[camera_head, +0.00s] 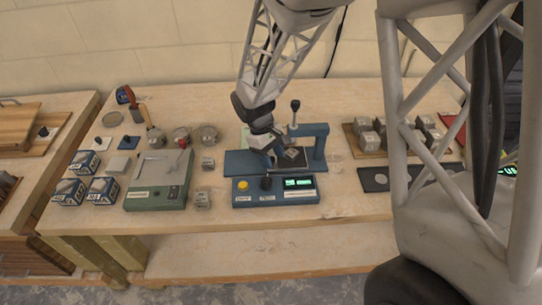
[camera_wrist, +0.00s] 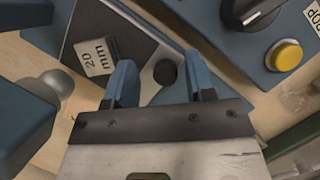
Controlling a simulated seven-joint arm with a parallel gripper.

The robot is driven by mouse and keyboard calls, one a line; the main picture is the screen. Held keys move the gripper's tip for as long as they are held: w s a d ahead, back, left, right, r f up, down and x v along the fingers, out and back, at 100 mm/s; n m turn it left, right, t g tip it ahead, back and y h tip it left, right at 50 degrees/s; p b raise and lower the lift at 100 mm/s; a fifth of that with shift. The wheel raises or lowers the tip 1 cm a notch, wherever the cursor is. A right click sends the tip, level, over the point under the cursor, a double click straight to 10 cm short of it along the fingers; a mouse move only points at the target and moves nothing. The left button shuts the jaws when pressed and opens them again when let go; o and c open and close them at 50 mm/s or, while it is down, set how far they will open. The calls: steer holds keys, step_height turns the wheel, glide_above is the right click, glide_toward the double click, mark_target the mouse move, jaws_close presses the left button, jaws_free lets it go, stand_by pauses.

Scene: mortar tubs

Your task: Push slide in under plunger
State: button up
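The blue press (camera_head: 318,145) stands mid-table, with a black-knobbed lever on its column. In the wrist view the slide (camera_wrist: 130,42) is a dark plate with a white "20 mm" label; it also shows in the head view (camera_head: 294,154), beside the press column. A round black knob (camera_wrist: 165,72) shows near the slide's edge. My gripper (camera_wrist: 160,74) is open, its two blue fingers apart, one on each side of the knob in the picture. I cannot tell whether they touch anything. In the head view my gripper (camera_head: 272,151) is over the press base. The plunger's underside is hidden.
A control box (camera_head: 275,190) with a yellow button and green displays is in front of the press. A green scale (camera_head: 158,180) and several blue-and-white boxes are at left. A wooden board (camera_head: 358,157) with several grey cubes is at right.

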steer(key=shift+a+r, duration=0.1)
steer(key=v, duration=0.7)
steer(key=shift+r, duration=0.3)
steer(key=shift+w, duration=0.1)
stand_by(0.4)
steer(key=w+d+r+m+t+y, duration=0.1)
steer(key=w+d+r+m, duration=0.15)
steer(key=d+r, duration=0.35)
steer(key=w+d+r+m+t+y, duration=0.1)
steer(key=w+d+r+m, duration=0.2)
steer(key=r, duration=0.5)
steer(key=s+d+r+m+t, duration=0.1)
steer(key=s+d+m+t, duration=0.1)
steer(key=s, duration=1.3)
steer(key=s+d+m+t+y, duration=0.1)
steer(key=s+d, duration=0.4)
steer(key=s, duration=1.1)
steer(key=shift+s+r+m+t, duration=0.25)
steer(key=shift+r+m+t, duration=0.1)
steer(key=shift+r+t, duration=0.05)
